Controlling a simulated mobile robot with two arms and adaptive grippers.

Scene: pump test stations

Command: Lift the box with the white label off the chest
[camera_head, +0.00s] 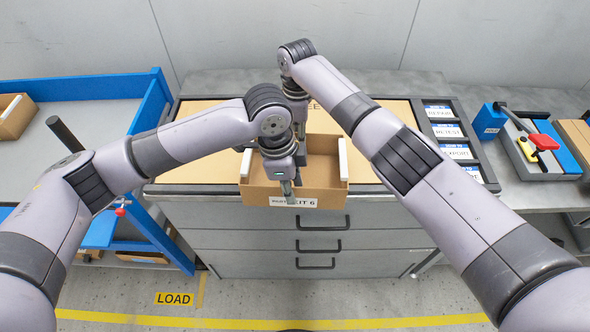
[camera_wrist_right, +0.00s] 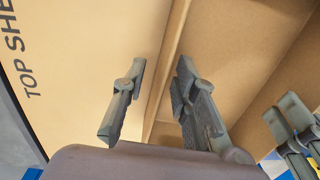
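In the head view my arms hide part of the box and the right fingertips.
The chest's tan top carries lettering and, on the right, a rack of labelled cards (camera_head: 455,150). A blue-framed bench (camera_head: 90,90) stands left, with another carton (camera_head: 14,115). A side counter on the right holds a tray with red and yellow tools (camera_head: 540,142).

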